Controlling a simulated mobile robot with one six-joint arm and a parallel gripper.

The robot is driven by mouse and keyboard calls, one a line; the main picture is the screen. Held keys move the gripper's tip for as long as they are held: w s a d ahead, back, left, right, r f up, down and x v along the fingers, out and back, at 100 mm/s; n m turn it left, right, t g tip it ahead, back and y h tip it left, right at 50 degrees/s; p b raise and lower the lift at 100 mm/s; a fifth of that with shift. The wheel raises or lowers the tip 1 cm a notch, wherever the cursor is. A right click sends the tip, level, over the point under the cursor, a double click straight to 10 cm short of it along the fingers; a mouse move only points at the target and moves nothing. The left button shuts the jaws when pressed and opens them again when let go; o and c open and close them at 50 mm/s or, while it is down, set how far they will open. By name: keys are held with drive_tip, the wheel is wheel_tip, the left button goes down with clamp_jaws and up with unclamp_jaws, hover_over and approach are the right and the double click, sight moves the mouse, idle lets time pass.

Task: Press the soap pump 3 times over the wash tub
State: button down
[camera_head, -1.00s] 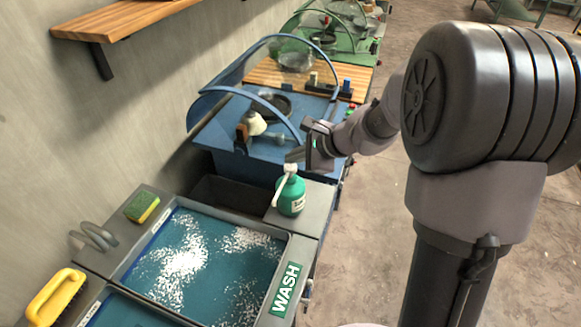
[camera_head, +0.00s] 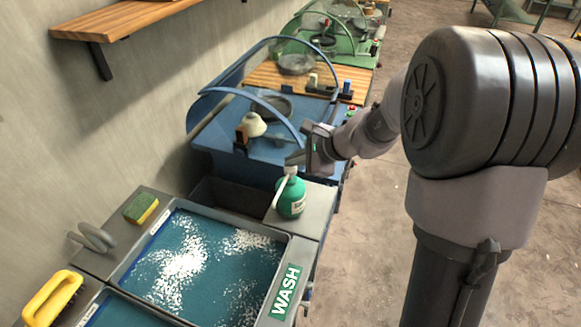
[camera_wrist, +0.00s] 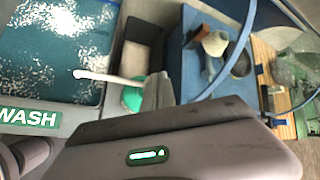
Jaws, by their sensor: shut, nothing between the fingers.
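The soap pump is a green bottle (camera_head: 291,198) with a white spout (camera_head: 281,190) and stands upright on the grey ledge beside the wash tub. The tips (camera_wrist: 160,90) hide part of the bottle in the wrist view. The wash tub (camera_head: 290,270) holds blue-green water with white foam patches.
A dark empty basin (camera_head: 235,197) lies behind the tub. A blue machine (camera_head: 222,135) with a curved clear guard stands just beyond the pump. A sponge (camera_head: 141,208) and a yellow-handled brush (camera_head: 52,298) sit at the left. A wooden shelf (camera_head: 125,17) hangs on the wall.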

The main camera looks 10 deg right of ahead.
drive_tip(key=shift+f+b, duration=0.55)
idle(0.4)
drive_tip(key=shift+r, duration=0.1)
drive_tip(key=shift+r+p, duration=1)
drive_tip(key=shift+r, duration=0.2)
wheel_tip(320, 180, up, 5)
drive_tip(key=p, duration=0.4)
drive_tip(key=shift+r, duration=0.1)
idle(2.0)
